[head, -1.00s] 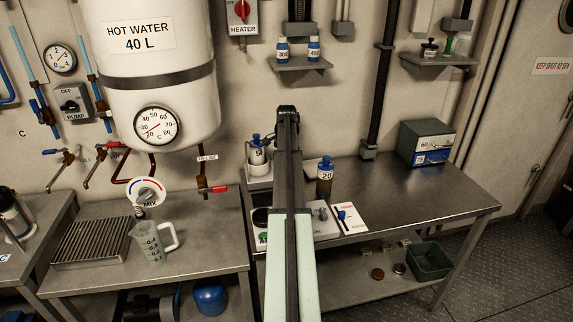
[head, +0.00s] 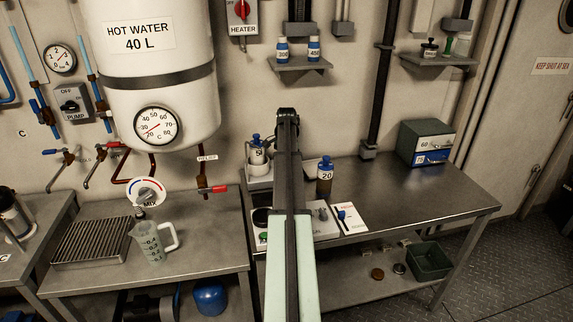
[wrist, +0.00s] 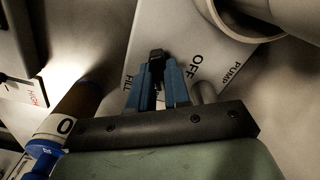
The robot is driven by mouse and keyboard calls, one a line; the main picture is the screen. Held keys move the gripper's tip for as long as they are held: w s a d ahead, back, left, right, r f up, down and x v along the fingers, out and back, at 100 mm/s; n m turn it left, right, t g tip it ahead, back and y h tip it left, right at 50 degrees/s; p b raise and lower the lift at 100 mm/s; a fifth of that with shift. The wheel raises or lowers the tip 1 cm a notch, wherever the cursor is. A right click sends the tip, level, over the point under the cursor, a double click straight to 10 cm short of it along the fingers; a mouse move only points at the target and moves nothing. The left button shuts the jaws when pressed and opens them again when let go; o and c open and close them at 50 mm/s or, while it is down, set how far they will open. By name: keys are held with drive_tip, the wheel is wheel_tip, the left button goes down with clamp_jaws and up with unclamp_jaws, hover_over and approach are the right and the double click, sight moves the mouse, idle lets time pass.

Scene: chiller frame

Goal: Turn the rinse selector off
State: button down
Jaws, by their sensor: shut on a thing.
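The selector plate (wrist: 165,22) shows in the wrist view as a pale panel with the words FILL, OFF and PUMP. A small black selector handle (wrist: 157,54) stands between the blue fingers of my gripper (wrist: 158,72). My gripper is shut on this handle. The handle's dark end shows between the FILL and OFF words; its exact pointing is hard to tell. A grey metal post (wrist: 204,92) is just right of the fingers. In the head view my own arm hides my gripper and the selector.
A brown bottle with a blue cap, marked 20 (head: 325,177), stands right of my arm on the steel bench (head: 420,197). A large pale round body (wrist: 235,18) is close above the fingers in the wrist view.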

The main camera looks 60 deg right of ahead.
drive_tip(key=shift+n, duration=0.4)
drive_tip(key=n, duration=0.5)
drive_tip(key=shift+n, duration=0.3)
drive_tip(key=n, duration=0.5)
drive_tip(key=shift+n, duration=0.4)
drive_tip(key=c, duration=1.1)
unclamp_jaws()
wheel_tip(320, 180, up, 12)
drive_tip(key=shift+r, duration=0.1)
